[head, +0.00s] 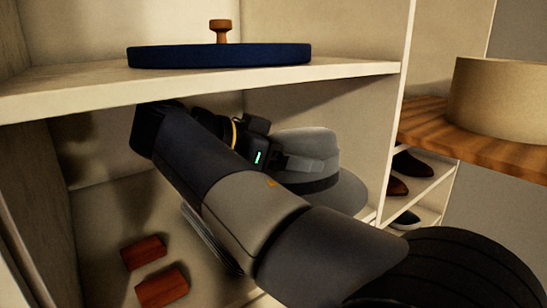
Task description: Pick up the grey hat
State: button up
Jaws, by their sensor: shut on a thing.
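The grey hat (318,143) has a rounded crown, a dark band and a wide brim. It is inside the open compartment below the upper shelf, right of the middle of the head view. My gripper (294,164) reaches in from the left side of the hat and is shut on it at the crown. My arm crosses in front and hides the hat's lower left part. I cannot tell whether the brim rests on a surface.
A dark blue round lid (220,55) with a wooden knob lies on the upper shelf (360,69) close above. Two red-brown blocks (162,287) lie at the lower left. Shoes (397,187) stand on shelves at right, near a tan round box (500,97) on a wooden surface.

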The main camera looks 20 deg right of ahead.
jog(key=s, duration=0.5)
jog(key=s+d, duration=0.1)
jog(key=s, duration=0.2)
jog(key=shift+d+r, duration=0.1)
jog(key=shift+r, duration=0.25)
jog(key=shift+s+r+p, duration=0.15)
jog(key=shift+s+p, duration=0.05)
jog(key=shift+p, duration=0.6)
jog(key=s+d+p, duration=0.1)
jog(key=s+p, duration=0.9)
jog(key=p, duration=0.8)
jog(key=shift+s+d+f, duration=0.2)
jog(key=shift+d+f, duration=0.2)
jog(key=shift+f, duration=0.05)
